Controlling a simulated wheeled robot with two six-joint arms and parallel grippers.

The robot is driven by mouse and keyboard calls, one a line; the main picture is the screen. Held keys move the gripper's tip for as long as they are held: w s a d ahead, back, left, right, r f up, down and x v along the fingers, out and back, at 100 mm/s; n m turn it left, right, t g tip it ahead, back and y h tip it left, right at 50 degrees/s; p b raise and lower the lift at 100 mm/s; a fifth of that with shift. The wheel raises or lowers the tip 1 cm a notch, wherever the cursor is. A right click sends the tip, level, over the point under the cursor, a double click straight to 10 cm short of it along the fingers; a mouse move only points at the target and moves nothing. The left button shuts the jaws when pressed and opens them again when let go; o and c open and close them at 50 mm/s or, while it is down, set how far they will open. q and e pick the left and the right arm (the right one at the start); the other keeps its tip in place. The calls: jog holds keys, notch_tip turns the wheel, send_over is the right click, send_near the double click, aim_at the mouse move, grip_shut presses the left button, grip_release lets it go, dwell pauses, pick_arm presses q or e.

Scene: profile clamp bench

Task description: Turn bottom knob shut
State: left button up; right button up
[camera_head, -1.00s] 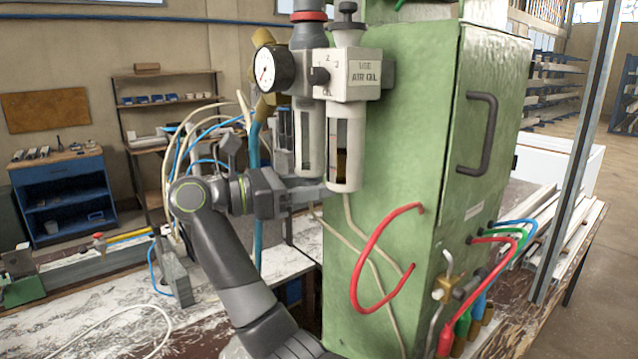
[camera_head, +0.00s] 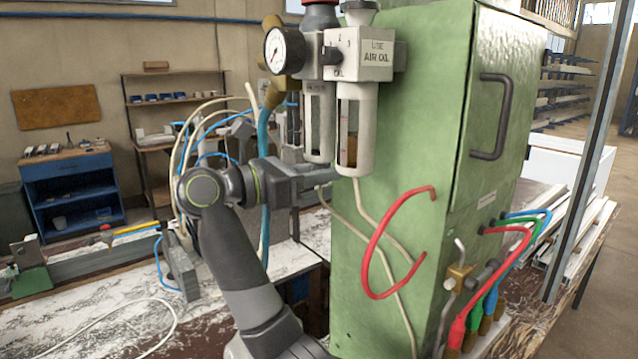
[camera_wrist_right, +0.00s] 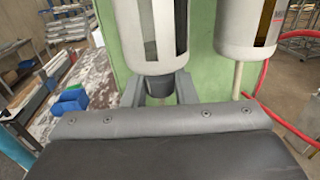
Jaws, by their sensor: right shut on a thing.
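The filter unit with a pressure gauge (camera_head: 285,50) is mounted on the green cabinet (camera_head: 455,150). Two pale bowls with dark sight windows hang from it, the left bowl (camera_head: 319,125) and the right bowl (camera_head: 357,130). The left bowl also shows in the wrist view (camera_wrist_right: 147,35). A dark grey bottom knob (camera_wrist_right: 159,87) sits under that bowl. My right gripper (camera_head: 325,176) is shut on this knob, with one finger on each side in the wrist view. In the head view the knob is hidden by the gripper. My left gripper is not in view.
A red hose (camera_head: 376,245) loops out from the cabinet front, right of my right arm. Pale thin tubes run down the cabinet below the right bowl. A brass valve (camera_head: 458,277) sits at lower right. Blue and white hoses (camera_head: 190,140) hang behind my arm.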

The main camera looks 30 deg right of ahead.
jog(key=n+t+b, duration=0.1)
jog(key=n+t, duration=0.1)
jog(key=t, duration=0.1)
jog(key=shift+t, duration=0.4)
jog(key=shift+r+n+t+y, duration=0.15)
jog(key=shift+n+t+y, duration=0.65)
jog(key=shift+n+t, duration=1.3)
jog(key=shift+t, duration=0.5)
jog(key=o, duration=1)
jog(key=shift+c, duration=0.2)
